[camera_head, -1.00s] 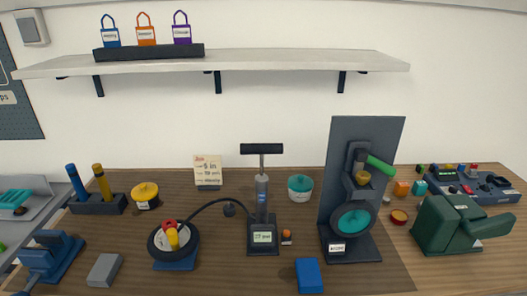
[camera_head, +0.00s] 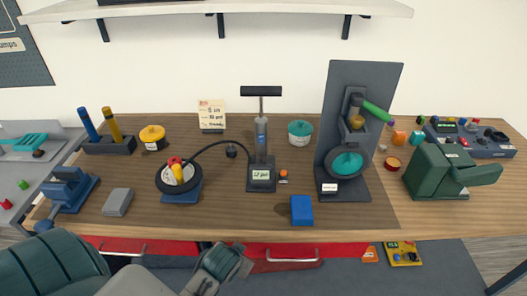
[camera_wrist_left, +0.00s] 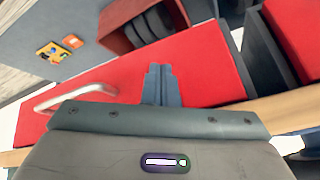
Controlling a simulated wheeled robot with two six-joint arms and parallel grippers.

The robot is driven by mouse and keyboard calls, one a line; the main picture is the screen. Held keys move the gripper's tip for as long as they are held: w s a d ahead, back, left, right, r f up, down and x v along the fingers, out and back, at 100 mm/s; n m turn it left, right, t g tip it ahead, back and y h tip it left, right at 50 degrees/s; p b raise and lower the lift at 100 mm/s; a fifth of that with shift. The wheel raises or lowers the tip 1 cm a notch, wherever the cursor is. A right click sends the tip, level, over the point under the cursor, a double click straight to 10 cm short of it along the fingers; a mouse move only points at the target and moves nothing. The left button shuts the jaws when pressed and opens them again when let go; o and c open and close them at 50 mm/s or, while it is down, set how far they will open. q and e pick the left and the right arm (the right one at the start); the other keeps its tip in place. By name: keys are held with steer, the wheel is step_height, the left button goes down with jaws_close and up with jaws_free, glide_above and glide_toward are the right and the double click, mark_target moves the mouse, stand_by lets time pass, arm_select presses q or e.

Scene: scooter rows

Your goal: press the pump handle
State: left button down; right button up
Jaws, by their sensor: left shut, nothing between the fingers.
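The floor pump (camera_head: 261,140) stands upright near the middle of the wooden bench. Its black T-shaped handle (camera_head: 261,91) is raised on a thin rod, well above the body. The pump base (camera_head: 262,177) carries a small lit display, too small to read surely. A black hose runs left to a small wheel (camera_head: 178,182). My left gripper (camera_head: 222,262) is below the bench's front edge, in front of the red drawers, far below the handle and apart from it. In the left wrist view its fingers (camera_wrist_left: 158,85) are shut and empty. My right gripper is out of view.
A blue block (camera_head: 302,210) lies right of the pump base. A teal-lidded pot (camera_head: 300,133) stands behind it. A tall grey panel stand (camera_head: 360,90) rises to the right. A note card (camera_head: 212,115) stands back left. The space above the handle is clear up to the shelf (camera_head: 230,9).

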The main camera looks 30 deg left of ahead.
mark_target(261, 91)
arm_select(q)
step_height(261, 91, up, 8)
steer(key=s+d+r+t, duration=0.1)
steer(key=w+a+r+n+t+y, duration=0.2)
steer(key=w+r+t, duration=0.1)
steer(key=w+r, duration=0.4)
steer(key=w+a+r+n+t+y, duration=0.2)
steer(key=w+r, duration=0.5)
steer(key=r, duration=0.7)
steer(key=w+a+r+n+t+y, duration=0.2)
steer(key=w+r+t+y, duration=0.2)
steer(key=w+r, duration=0.4)
step_height(261, 91, up, 4)
steer(key=shift+a+f+t, duration=0.25)
steer(key=shift+a+t, duration=0.05)
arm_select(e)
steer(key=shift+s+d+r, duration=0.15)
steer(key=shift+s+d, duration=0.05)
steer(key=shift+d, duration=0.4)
